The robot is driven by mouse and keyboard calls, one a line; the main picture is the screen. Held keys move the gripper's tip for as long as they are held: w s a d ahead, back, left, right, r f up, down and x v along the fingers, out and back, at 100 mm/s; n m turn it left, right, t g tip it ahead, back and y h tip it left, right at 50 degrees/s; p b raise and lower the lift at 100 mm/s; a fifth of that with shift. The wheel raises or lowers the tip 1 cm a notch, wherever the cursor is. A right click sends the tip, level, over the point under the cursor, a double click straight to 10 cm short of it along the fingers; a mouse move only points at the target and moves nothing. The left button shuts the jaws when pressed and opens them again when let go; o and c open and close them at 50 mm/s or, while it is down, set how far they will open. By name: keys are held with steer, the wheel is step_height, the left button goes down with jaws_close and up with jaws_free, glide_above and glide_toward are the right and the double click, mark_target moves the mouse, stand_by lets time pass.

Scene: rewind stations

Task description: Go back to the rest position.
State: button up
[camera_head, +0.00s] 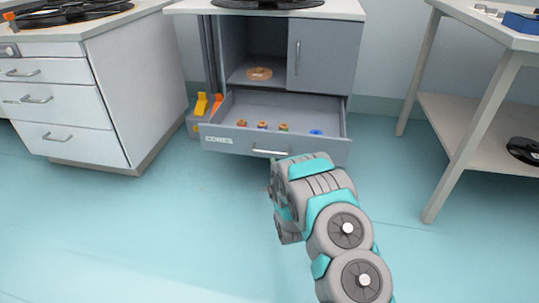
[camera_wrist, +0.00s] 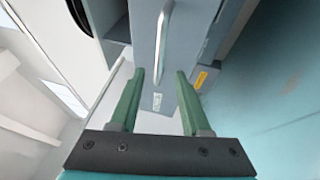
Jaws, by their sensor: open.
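My gripper (camera_wrist: 160,88) is open in the wrist view, with two green fingers apart and nothing between them. The front of the open drawer (camera_wrist: 143,40) and its metal handle (camera_wrist: 164,42) are just beyond the fingertips. In the head view my arm reaches from the lower right toward the drawer (camera_head: 215,140), labelled CORES, and the fingers are hidden behind the arm. The drawer is pulled out of the grey cabinet (camera_head: 318,60). Several small cores (camera_head: 262,125) and a blue ring (camera_head: 316,132) lie in it.
A white drawer unit (camera_head: 110,90) stands at the left. A table (camera_head: 480,130) with a lower shelf stands at the right. An orange-brown disc (camera_head: 259,73) sits in the cabinet's open compartment. A yellow and orange device (camera_head: 203,104) is beside the cabinet. The teal floor (camera_head: 150,230) in front is clear.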

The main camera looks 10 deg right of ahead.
step_height(320, 180, up, 7)
steer(key=d+m+g+h+p, duration=0.2)
steer(key=d+m+g+p, duration=0.1)
steer(key=m+g, duration=0.1)
steer(key=s+d+r+m+g+p, duration=0.2)
steer(key=s+r+m+g+p, duration=0.1)
steer(key=s+r+m+g, duration=0.45)
steer(key=s+r+m+g+p, duration=0.2)
steer(key=s+r, duration=0.3)
steer(key=s, duration=1.1)
steer(key=s+a+r+m+g+p, duration=0.1)
steer(key=s+r+m+g, duration=0.2)
steer(key=s, duration=1.4)
steer(key=s+a+r+m+g+p, duration=0.1)
steer(key=s+r+g, duration=0.4)
steer(key=s, duration=1.2)
step_height(320, 180, up, 4)
steer(key=shift+a+r+m+p, duration=0.15)
steer(key=shift+m+p, duration=0.7)
steer(key=shift+m, duration=0.3)
